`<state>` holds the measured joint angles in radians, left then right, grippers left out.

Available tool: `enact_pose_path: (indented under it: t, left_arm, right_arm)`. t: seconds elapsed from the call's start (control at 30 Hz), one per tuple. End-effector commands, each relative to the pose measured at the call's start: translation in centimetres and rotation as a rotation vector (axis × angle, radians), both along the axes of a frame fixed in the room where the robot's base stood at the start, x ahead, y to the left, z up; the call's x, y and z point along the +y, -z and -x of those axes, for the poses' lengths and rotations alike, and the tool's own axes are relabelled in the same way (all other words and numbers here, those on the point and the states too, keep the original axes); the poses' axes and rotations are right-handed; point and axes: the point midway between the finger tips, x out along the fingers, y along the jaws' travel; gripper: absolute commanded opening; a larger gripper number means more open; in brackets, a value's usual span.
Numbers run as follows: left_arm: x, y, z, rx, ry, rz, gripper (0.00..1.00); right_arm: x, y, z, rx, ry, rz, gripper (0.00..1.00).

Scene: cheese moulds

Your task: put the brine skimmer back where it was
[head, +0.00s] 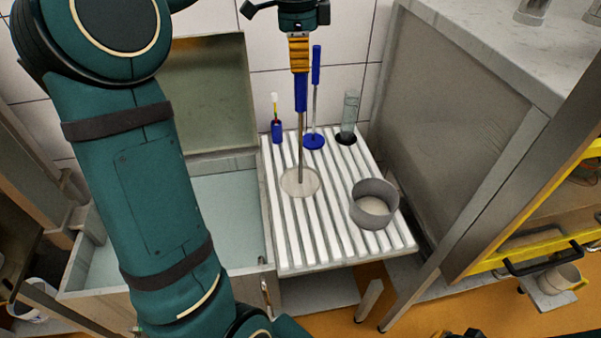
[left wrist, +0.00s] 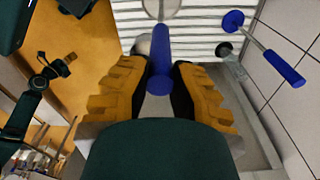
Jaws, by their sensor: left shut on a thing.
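My left gripper (head: 299,54) comes in at the top of the head view, shut on the blue handle of the brine skimmer (head: 301,95). The skimmer hangs upright, with a thin shaft and a pale round disc (head: 299,182) over the white slatted draining board (head: 290,255). I cannot tell whether the disc touches the slats. In the left wrist view the blue handle (left wrist: 160,50) runs between the two orange fingers. What seems to be my right gripper (left wrist: 60,68) is small at the left of that view; its jaws are unclear.
Behind the skimmer stand a blue-handled tool with a blue disc (head: 314,141), a small blue holder (head: 277,132) and a clear cylinder (head: 349,112). A grey cup-shaped mould (head: 374,204) is right of the disc. A basin (head: 230,215) lies left; the board's front is clear.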

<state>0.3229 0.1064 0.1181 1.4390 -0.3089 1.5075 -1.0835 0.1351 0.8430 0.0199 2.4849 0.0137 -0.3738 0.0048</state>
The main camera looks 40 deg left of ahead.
Motion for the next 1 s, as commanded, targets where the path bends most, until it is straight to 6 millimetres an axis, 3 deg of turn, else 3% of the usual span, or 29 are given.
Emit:
enact_pose_path:
  t: [0.4,0.57,0.83,1.0]
  left_arm:
    - [0.0,5.6,0.0,0.000,0.000,0.000,0.00]
    - [0.0,6.5,0.0,-0.001,0.001,0.000,0.00]
    - [0.0,9.7,0.0,-0.001,0.001,0.001,0.00]
    - [0.0,9.9,0.0,-0.002,0.001,-0.001,0.00]
  right_arm:
    - [0.1,1.4,0.0,0.000,-0.001,0.003,0.00]
    - [0.1,1.5,0.0,0.000,-0.001,0.003,0.00]
    - [0.1,2.1,0.0,0.001,-0.001,0.003,0.00]
    - [0.1,2.1,0.0,0.002,-0.002,0.003,0.00]
